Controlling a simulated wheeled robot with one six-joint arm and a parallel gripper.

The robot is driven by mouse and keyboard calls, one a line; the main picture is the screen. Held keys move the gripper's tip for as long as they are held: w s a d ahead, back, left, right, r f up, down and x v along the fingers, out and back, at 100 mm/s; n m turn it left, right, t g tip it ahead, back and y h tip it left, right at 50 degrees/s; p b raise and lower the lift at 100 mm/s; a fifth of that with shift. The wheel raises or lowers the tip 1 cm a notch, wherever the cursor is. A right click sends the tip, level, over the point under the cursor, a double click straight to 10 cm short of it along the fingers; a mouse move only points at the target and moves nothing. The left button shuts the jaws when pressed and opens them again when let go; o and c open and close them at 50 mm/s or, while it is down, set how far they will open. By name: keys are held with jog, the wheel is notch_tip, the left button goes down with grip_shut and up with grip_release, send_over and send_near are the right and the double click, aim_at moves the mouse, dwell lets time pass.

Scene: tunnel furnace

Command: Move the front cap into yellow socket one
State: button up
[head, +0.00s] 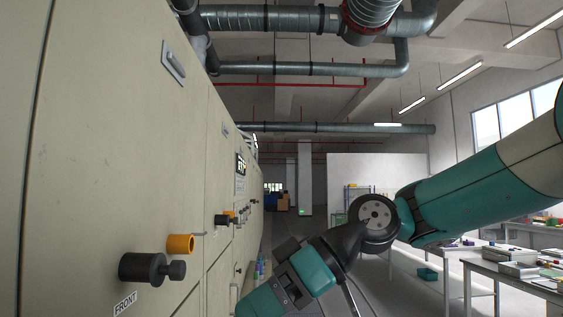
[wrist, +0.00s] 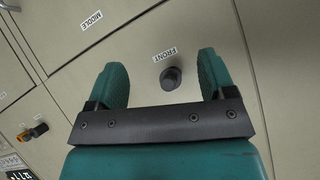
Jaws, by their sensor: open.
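The front cap is a black round knob (head: 142,267) on the cream furnace wall, above the FRONT label, at lower left in the head view. In the wrist view the cap (wrist: 171,78) lies between my fingers, nearer the right one, with no visible contact. My gripper (wrist: 162,60) is open and empty, its two teal fingers pointing at the panel. A yellow socket (head: 180,244) stands out from the wall just beyond the cap in the head view; its number cannot be read.
Farther along the wall is another black knob with yellow (head: 225,218); a similar pair (wrist: 33,132) shows at lower left in the wrist view. A MIDDLE label (wrist: 91,20) is at the top there. Work tables (head: 510,275) stand at right.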

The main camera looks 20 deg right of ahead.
jog(key=n+t+y+p, duration=0.1)
jog(key=n+y+p, duration=0.1)
jog(key=p, duration=0.1)
send_near(183, 277)
jog(key=d+r, duration=0.4)
jog(key=x, duration=1.1)
jog(key=s+x, duration=0.1)
jog(key=x, duration=0.4)
jog(key=shift+a, duration=0.35)
jog(key=shift+w+a+f, duration=0.2)
jog(key=shift+a+f, duration=0.15)
jog(key=shift+a, duration=0.05)
jog(key=c, duration=1)
jog(key=shift+s+d+b, duration=0.25)
jog(key=shift+d+b, duration=0.1)
jog(key=shift+d, duration=0.35)
jog(key=shift+s+d+b, duration=0.2)
jog(key=shift+d+b, duration=0.15)
jog(key=shift+d, duration=0.3)
jog(key=shift+s+d+b, duration=0.25)
jog(key=shift+d+b, duration=0.1)
jog(key=shift+d, duration=0.35)
jog(key=shift+s+d, duration=0.15)
jog(key=shift+d, duration=0.2)
